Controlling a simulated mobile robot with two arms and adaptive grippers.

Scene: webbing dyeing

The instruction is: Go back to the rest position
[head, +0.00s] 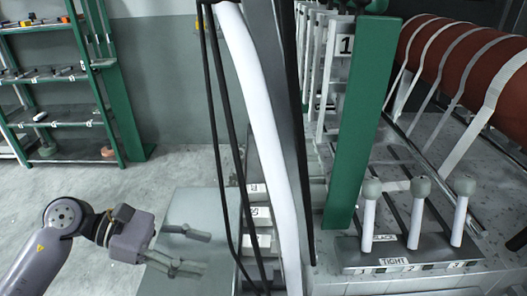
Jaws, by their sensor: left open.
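My left gripper (207,252) reaches in from the lower left, and its two grey fingers are spread apart and point right. Nothing shows between them. It is over a grey metal plate (180,206), left of the machine's dark cables, and appears clear of the levers. My right gripper is not in this view.
A lever panel (350,262) marked TIGHT carries three white levers with grey knobs (368,212). A green post (350,125) and a white tube (262,120) stand beside it. A red roller (440,60) with white webbing is upper right. A green shelf (75,72) stands at the back left.

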